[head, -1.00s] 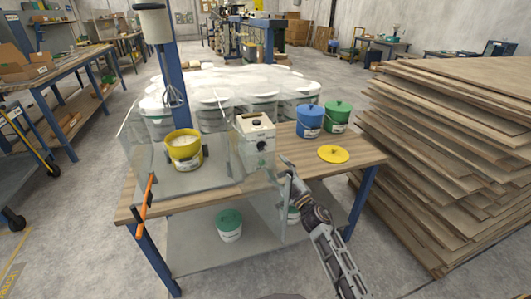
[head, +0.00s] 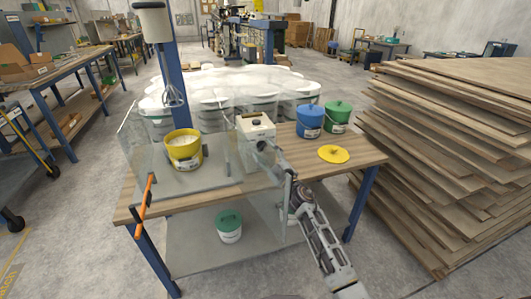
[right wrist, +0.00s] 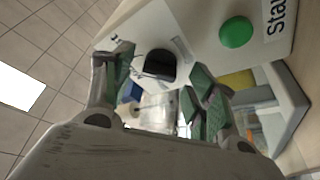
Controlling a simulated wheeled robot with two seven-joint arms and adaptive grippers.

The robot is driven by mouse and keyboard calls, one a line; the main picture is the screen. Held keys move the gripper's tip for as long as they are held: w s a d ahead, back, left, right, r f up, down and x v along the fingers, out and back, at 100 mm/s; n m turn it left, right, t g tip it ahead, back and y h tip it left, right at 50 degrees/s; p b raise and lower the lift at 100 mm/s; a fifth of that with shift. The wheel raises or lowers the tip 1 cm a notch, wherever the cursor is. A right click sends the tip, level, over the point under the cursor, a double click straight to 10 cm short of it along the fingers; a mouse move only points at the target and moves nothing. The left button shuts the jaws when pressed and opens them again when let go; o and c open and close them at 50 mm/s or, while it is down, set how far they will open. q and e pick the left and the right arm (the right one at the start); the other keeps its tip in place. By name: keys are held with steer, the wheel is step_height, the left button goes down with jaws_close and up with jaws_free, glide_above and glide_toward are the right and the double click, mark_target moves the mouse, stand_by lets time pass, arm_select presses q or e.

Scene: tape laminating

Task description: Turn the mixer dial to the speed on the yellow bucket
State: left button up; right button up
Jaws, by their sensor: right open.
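The yellow bucket (head: 184,152) stands open on the table under the mixer whisk (head: 173,95), with pale contents. A label is on its side, too small to read. The white mixer control box (head: 257,124) stands to its right. My right gripper (head: 264,148) is at the front of this box, open and empty, and hides part of that face. In the right wrist view the black dial (right wrist: 160,65) shows between the spread fingers (right wrist: 158,76), apart from them as far as I can tell. A green button (right wrist: 236,32) sits beside it. My left gripper is not in view.
Clear guard panels (head: 135,150) with an orange handle (head: 146,200) surround the bucket. A blue bucket (head: 310,121), a green bucket (head: 337,116) and a yellow lid (head: 333,154) are right of the box. Stacked boards (head: 450,150) stand farther right.

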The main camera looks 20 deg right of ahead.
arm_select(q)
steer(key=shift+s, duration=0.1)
arm_select(e)
steer(key=shift+w+a+r, duration=0.1)
steer(key=shift+w+r, duration=0.05)
steer(key=shift+w, duration=0.15)
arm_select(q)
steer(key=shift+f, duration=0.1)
arm_select(e)
steer(key=shift+c, duration=0.5)
steer(key=c, duration=0.9)
